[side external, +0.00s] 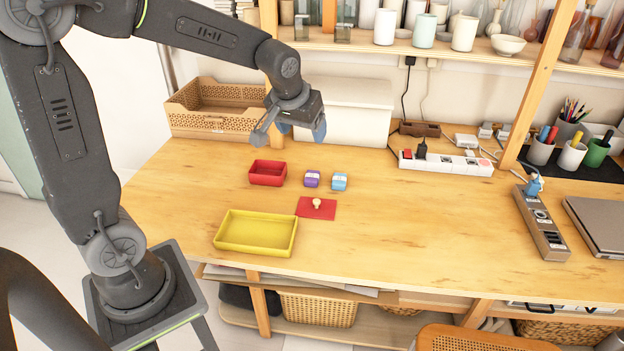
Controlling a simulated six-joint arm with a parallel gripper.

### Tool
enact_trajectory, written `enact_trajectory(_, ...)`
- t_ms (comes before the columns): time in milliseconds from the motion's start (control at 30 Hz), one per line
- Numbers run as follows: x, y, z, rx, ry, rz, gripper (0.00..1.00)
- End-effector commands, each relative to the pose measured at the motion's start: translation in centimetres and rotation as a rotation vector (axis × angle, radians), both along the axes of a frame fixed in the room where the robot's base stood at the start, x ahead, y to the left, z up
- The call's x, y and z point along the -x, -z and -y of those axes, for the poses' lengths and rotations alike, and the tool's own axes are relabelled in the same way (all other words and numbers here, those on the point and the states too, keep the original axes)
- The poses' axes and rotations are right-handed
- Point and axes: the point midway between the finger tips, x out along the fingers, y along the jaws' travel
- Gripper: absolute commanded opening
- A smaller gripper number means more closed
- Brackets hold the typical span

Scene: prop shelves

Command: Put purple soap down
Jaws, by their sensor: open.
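The purple soap (312,179) stands on the wooden table, between a red box and the blue soap (340,182). It has a pale band or label on top. My gripper (290,133) is open and empty, up and to the left of the purple soap in the picture, apart from it and above the table near the back. The fingers point downward, with bluish tips. Nothing shows between them.
A small red box (267,173), a yellow tray (255,249) and a red mat (316,213) with a small pale knob-shaped object (317,203) are close by. A woven basket (217,124) and white box (345,130) stand behind.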

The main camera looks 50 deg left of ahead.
Motion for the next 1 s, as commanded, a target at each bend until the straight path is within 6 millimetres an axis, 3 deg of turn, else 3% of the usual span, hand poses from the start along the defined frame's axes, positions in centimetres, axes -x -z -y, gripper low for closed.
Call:
enact_trajectory(33,-1.8,1.6,-1.5,0.003,-0.044,-0.013,0.74)
enact_trajectory(200,-6.3,6.8,-6.0,0.012,-0.178,-0.023,0.74)
enact_trajectory(400,-9.1,12.0,-9.8,0.021,-0.282,-0.027,0.74)
enact_trajectory(667,-10.1,14.9,-11.3,0.025,-0.316,-0.028,0.74)
enact_trajectory(1000,-11.7,20.6,-12.9,0.025,-0.314,-0.029,0.74)
